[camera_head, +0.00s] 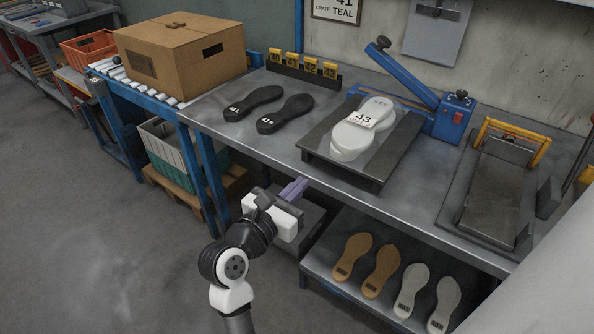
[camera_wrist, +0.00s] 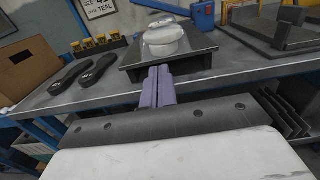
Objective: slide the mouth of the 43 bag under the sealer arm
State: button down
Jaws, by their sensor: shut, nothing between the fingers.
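The 43 bag (camera_head: 352,137) is clear film around white soles, with a white label reading 43. It lies flat on a dark raised plate (camera_head: 318,147) on the bench; it also shows in the wrist view (camera_wrist: 165,40). The film edges are faint, and I cannot make out the mouth. The blue sealer arm (camera_head: 408,74) is raised at a slant from its blue base at the plate's right; its black handle is at the upper left end. My gripper (camera_head: 298,186), with purple fingers, is shut and empty in front of the bench edge, apart from the bag; its fingers (camera_wrist: 157,80) point toward the plate.
Two black soles (camera_head: 268,112) marked 41 lie left of the plate, before yellow number tags (camera_head: 292,60). A cardboard box (camera_head: 180,50) stands on rollers at left. A dark press-like fixture (camera_head: 497,185) with a yellow handle is at right. More soles lie on the lower shelf (camera_head: 325,278).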

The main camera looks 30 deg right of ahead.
aim_at(337, 147)
jog(key=p+x, duration=0.3)
jog(key=x, duration=1)
jog(key=shift+r, duration=0.1)
